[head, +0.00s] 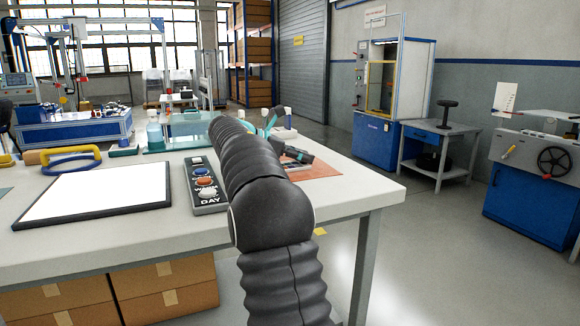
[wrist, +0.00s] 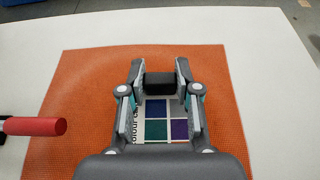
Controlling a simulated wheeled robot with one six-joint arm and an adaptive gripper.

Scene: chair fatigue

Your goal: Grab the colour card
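The colour card (wrist: 157,130) lies over the orange mat in the wrist view. Its blue, green and purple patches and part of its printed lettering show between my fingers. My palm and fingers hide its near end and sides. My gripper (wrist: 160,72) is above the mat with its fingers apart, one on each side of the card. A black block (wrist: 160,83) stands between the fingertips; I cannot tell whether they touch it. In the head view my arm hides most of the gripper and the card.
The orange mat (head: 320,166) lies on the white table (head: 372,192). A red-ended rod (wrist: 35,126) is left of my gripper. A switch box (head: 205,186) and a white panel (head: 95,193) lie left of my arm.

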